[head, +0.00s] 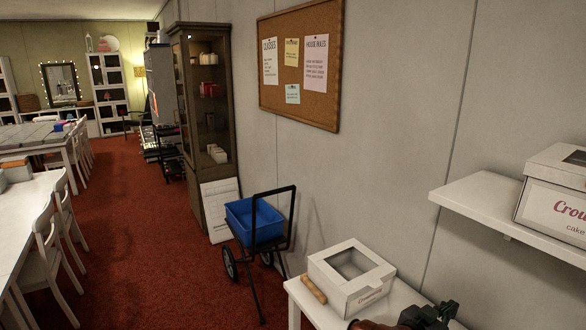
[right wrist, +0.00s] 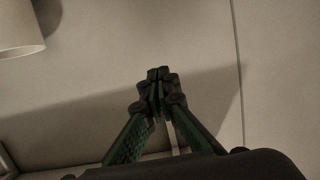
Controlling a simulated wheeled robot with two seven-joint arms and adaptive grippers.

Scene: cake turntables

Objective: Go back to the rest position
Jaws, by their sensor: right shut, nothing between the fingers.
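My right gripper (head: 440,312) shows at the bottom edge of the head view, over the near part of a small white table (head: 300,290). In the right wrist view its fingers (right wrist: 160,80) are together and shut, with nothing between them, in front of a pale wall. My left gripper is in neither view. A white cake box (head: 352,275) with a window in its lid stands on the small table, apart from the gripper. A wooden rolling pin (head: 313,289) lies at the box's left side.
A white shelf (head: 480,208) on the wall at right bears another cake box (head: 555,205). A cart with a blue bin (head: 255,221) stands by a glass cabinet (head: 206,110). White chairs (head: 45,255) line a long table at left. The red carpet (head: 135,240) between is open.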

